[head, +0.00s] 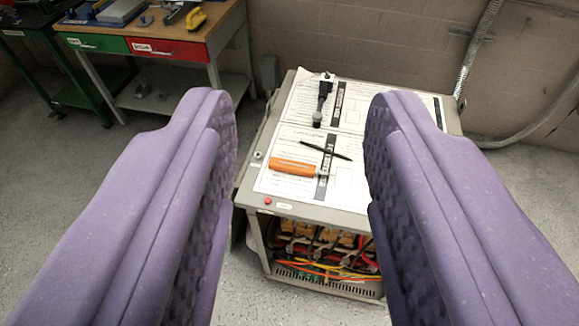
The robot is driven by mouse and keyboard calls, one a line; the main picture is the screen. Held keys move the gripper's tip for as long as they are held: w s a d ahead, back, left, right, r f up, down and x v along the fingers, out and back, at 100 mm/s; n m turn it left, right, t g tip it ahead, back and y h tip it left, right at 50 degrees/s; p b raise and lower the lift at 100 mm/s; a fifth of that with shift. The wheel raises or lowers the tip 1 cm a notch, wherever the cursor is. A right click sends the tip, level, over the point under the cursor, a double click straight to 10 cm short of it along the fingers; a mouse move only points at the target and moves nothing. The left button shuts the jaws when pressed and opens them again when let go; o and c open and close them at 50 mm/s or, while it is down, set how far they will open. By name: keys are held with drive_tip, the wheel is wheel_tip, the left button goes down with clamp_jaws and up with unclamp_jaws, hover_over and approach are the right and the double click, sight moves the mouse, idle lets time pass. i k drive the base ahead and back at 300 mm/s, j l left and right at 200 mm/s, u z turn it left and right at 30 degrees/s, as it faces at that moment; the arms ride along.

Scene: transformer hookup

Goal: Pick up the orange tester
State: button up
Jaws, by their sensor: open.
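The orange tester (292,166) lies on its side on the paper sheets on top of the grey transformer cabinet (340,213), near the front edge. Its thick orange handle points left; its right end is hard to make out against the printed sheet. My gripper (301,105) has two purple padded fingers, spread wide apart and empty. In the picture the tester shows between the fingers, below the level of the fingertips and not touched by them.
A black pen (327,151) lies just behind the tester. A black tool (323,98) lies farther back on the sheets. The cabinet's open front shows coloured wires (325,262). A workbench (165,45) with tools stands back left. A conduit (480,45) runs along the wall.

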sight(292, 166)
drive_tip(key=i+j+z, duration=0.5)
drive_tip(key=i, duration=0.25)
drive_tip(key=i+j+z, duration=0.45)
drive_tip(key=i+j, duration=0.25)
